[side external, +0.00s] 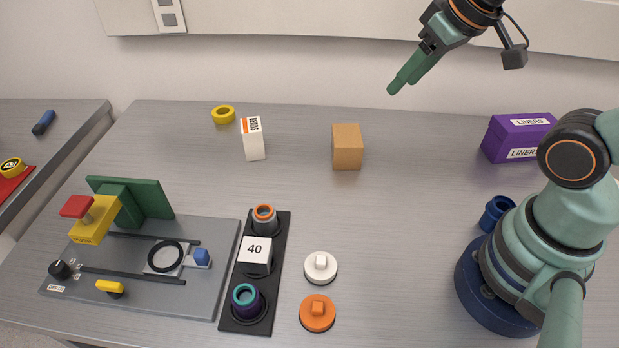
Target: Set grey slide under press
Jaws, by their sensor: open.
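The grey slide (158,268) lies between two dark rails on the grey base plate. It carries a black ring (148,256) and has a blue knob (202,256) at its right end. The press (94,228), a yellow block with a red top on a green bracket (150,198), stands at the left end of the rails. The slide is to the right of the press, not beneath it. My gripper (394,88) is open and empty, high above the back of the table, far from the slide.
A black rack (273,275) with a grey cup, a block marked 40 and a purple cup stands right of the base plate. White (320,268) and orange (317,313) knobbed discs lie beside it. A tan box (347,147) and a white carton (253,139) stand behind.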

